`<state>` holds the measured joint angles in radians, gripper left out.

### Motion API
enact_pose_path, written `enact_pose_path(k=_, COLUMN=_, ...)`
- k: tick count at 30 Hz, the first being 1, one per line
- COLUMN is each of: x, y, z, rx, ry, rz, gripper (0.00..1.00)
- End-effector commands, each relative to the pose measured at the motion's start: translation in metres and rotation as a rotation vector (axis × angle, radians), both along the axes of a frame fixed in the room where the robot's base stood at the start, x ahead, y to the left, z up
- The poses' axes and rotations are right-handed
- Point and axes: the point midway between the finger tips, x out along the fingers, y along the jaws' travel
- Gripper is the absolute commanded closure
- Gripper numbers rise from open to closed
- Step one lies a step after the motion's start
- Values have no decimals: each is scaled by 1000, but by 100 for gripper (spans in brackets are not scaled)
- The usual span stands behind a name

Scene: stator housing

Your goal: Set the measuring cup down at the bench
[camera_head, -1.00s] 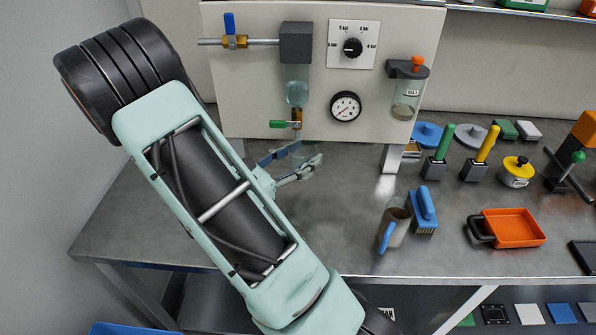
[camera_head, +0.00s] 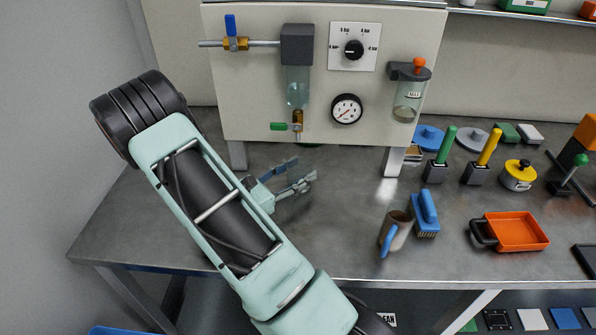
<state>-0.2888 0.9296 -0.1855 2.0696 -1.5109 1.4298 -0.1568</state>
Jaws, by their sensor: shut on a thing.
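My gripper (camera_head: 294,177) is at the left part of the bench (camera_head: 150,215), low in front of the panel and below its green-handled drain valve. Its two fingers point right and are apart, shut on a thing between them. That thing is see-through and its outline is very hard to make out; I take it to be the measuring cup. I cannot tell whether it touches the bench top. My arm covers part of the bench's left side.
A brownish cup with a blue handle (camera_head: 396,230) and a blue brush (camera_head: 426,213) stand to the right. An orange tray (camera_head: 516,231) lies further right. The panel (camera_head: 265,100) stands behind my gripper. Bench top between gripper and cup is clear.

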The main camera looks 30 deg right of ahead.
Motion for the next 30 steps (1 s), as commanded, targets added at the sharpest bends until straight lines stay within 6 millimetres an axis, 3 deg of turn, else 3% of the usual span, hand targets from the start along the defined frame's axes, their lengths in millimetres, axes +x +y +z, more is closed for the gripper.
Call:
enact_pose_path(k=3, x=0, y=0, z=-5, rx=0, ry=1, rz=0, gripper=80)
enact_pose_path(k=4, x=0, y=0, z=-4, rx=0, ry=1, rz=0, gripper=54)
enact_pose_path(k=8, x=0, y=0, z=-3, rx=0, ry=1, rz=0, gripper=39)
enact_pose_path(k=20, x=0, y=2, z=2, rx=1, ry=0, rz=1, gripper=38)
enact_pose_path(k=30, x=-9, y=71, z=-1, rx=1, ry=0, rz=5, gripper=38)
